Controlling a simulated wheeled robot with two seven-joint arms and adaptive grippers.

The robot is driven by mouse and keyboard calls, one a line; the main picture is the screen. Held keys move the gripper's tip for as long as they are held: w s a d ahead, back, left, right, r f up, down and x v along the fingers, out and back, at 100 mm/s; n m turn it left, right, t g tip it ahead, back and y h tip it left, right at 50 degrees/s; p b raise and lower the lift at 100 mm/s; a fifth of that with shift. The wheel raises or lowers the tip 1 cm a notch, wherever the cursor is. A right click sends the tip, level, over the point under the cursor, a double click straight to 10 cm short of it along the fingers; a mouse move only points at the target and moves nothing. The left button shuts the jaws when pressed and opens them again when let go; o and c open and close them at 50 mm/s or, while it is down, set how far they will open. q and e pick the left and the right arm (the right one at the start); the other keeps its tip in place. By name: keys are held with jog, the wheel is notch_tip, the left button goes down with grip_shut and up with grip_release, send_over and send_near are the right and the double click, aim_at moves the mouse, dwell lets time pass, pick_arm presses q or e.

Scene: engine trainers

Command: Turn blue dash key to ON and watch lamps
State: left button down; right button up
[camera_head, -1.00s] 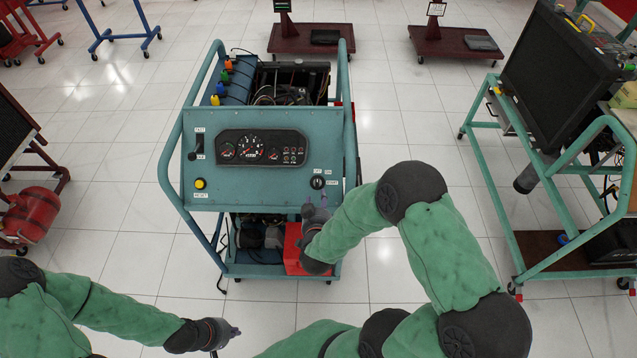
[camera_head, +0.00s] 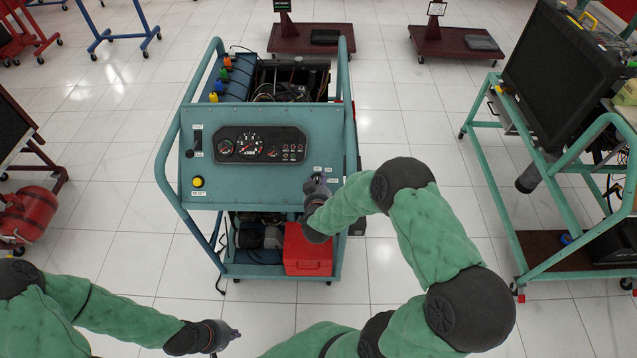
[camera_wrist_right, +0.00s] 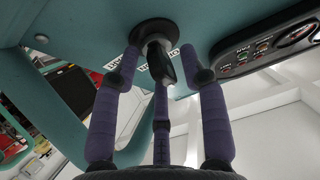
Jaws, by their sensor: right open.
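The blue-green engine trainer (camera_head: 250,183) stands ahead, with its dash panel facing me. My right gripper (camera_head: 318,184) is at the key switch on the panel's right side and covers most of it in the head view. In the right wrist view, the dark round key switch (camera_wrist_right: 153,34) with a dark key (camera_wrist_right: 161,62) sits between the spread fingers of my right gripper (camera_wrist_right: 160,80). The fingers look apart from the key. The key's colour looks dark, not clearly blue. Dash lamps (camera_head: 293,152) sit right of the gauges. My left gripper (camera_head: 222,335) hangs low near the floor, empty.
A red box (camera_head: 307,252) sits on the trainer's lower shelf. The dash also has a yellow button (camera_head: 198,182) and a lever (camera_head: 191,153) on the left. Another green-framed trainer (camera_head: 560,170) stands to the right. Floor between them is clear.

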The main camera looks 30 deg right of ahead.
grip_shut()
jog(key=shift+m, duration=0.5)
jog(key=m+g+h, duration=0.1)
jog(key=m, duration=0.2)
jog(key=shift+a+h, duration=0.15)
jog(key=shift+h, duration=0.15)
jog(key=shift+m+g+h, duration=0.25)
jog(key=shift+m+g, duration=0.4)
jog(key=shift+m, duration=0.95)
jog(key=shift+m+g+h, duration=0.25)
jog(key=shift+m+g, duration=0.4)
jog(key=shift+m, duration=0.95)
grip_release()
